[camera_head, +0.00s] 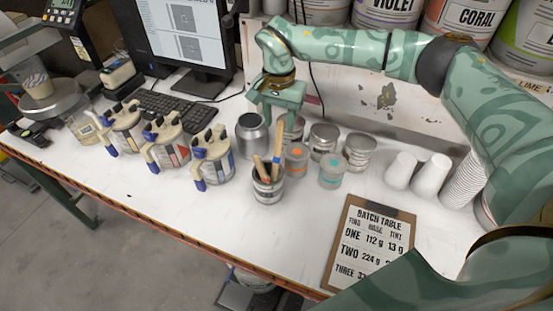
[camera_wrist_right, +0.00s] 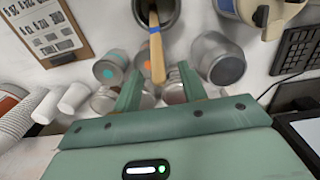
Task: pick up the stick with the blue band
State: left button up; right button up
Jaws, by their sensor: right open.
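In the wrist view the blue-banded stick (camera_wrist_right: 157,58) reaches from the can (camera_wrist_right: 147,10) to between my fingers. My right gripper (camera_head: 274,122) is open, its fingers close to the stick's top; in the wrist view the fingers (camera_wrist_right: 160,82) stand apart on either side of the stick's end. I cannot tell whether they touch it. My left gripper is not in view.
Small tins (camera_head: 332,171), a larger metal can (camera_head: 251,135) and white cups (camera_head: 430,176) stand around. Several pitcher-like dispensers (camera_head: 211,157) stand to the left. A clipboard (camera_head: 369,243) lies at the front right. The front-left table strip is clear.

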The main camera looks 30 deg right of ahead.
aim_at(280, 133)
notch_tip(280, 133, down, 5)
jog(key=shift+s+d+f, duration=0.1)
jog(key=shift+s, duration=0.05)
grip_shut()
